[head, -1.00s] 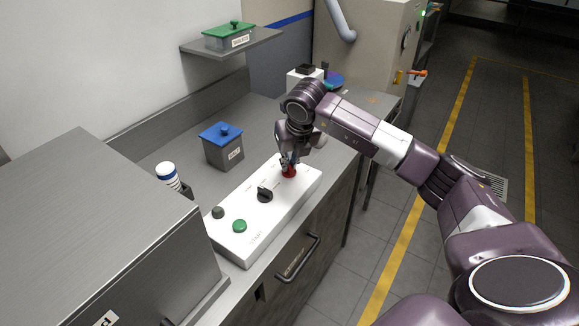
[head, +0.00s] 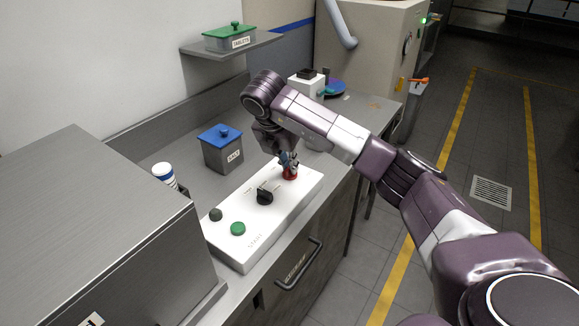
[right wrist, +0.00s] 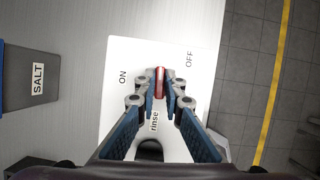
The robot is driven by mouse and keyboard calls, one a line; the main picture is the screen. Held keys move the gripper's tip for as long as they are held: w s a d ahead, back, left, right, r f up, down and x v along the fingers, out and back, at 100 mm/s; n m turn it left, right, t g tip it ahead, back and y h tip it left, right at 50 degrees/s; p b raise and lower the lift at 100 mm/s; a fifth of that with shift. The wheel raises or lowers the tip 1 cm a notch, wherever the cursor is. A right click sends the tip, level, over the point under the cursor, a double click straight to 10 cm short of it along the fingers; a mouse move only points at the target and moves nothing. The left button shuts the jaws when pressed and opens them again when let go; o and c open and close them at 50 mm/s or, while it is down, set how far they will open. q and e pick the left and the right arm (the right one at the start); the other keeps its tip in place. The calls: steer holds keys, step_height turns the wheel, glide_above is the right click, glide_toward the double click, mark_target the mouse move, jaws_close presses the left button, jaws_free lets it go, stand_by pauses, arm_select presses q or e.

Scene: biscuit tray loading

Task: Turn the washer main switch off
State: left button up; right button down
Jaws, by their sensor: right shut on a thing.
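The washer main switch, a red knob (head: 291,175), sits at the far end of the white control panel (head: 305,190). In the right wrist view the red knob (right wrist: 159,80) stands between the ON label (right wrist: 123,78) on the left and the OFF label (right wrist: 189,60) on the right. Its grip lies roughly upright in that picture, pointing at neither label. My right gripper (right wrist: 160,92) is shut on the red knob from both sides; in the head view the gripper (head: 288,161) partly hides it. My left gripper is not in view.
The panel also bears a black rotary knob (head: 265,196), a green button (head: 238,229) and a dark grey button (head: 215,214). A blue-lidded salt box (head: 222,152) stands behind it. A steel housing (head: 95,215) fills the left front.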

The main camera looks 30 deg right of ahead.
steer(key=shift+w+r+m, duration=0.1)
steer(key=shift+r+m, duration=0.05)
steer(key=shift+m, duration=0.55)
steer(key=c, duration=2)
jaws_free()
steer(key=shift+c, duration=0.2)
steer(key=v, duration=1.2)
steer(key=shift+w, duration=0.15)
steer(key=shift+a+g, duration=0.1)
steer(key=shift+g, duration=0.2)
